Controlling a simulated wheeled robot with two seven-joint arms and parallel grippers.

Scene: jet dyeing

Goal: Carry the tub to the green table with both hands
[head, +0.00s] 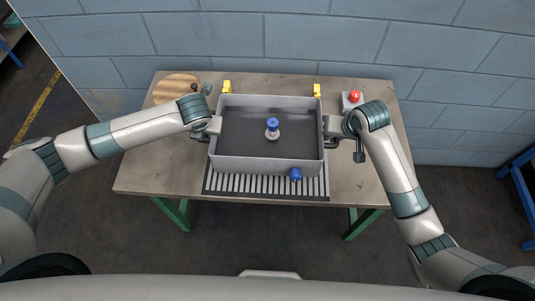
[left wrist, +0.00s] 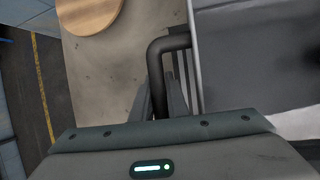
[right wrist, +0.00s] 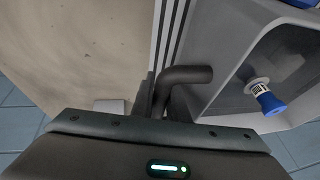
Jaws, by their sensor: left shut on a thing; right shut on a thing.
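The grey tub (head: 262,166) is over the middle of a wooden-topped table (head: 150,170) with green legs. A small white piece with a blue top (head: 272,127) stands inside it; it also shows in the right wrist view (right wrist: 262,92). My left gripper (head: 212,126) is shut on the tub's left dark handle (left wrist: 168,45). My right gripper (head: 331,126) is shut on the right dark handle (right wrist: 188,75). The tub looks about level. I cannot tell whether its bottom touches the slatted rack (head: 265,185) under it.
A blue knob (head: 296,174) shows at the tub's front wall. Two yellow blocks (head: 227,87) (head: 317,90) stand behind the tub. A round wooden board (head: 174,86) lies at the back left, a red button box (head: 353,99) at the back right. A block wall closes the back.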

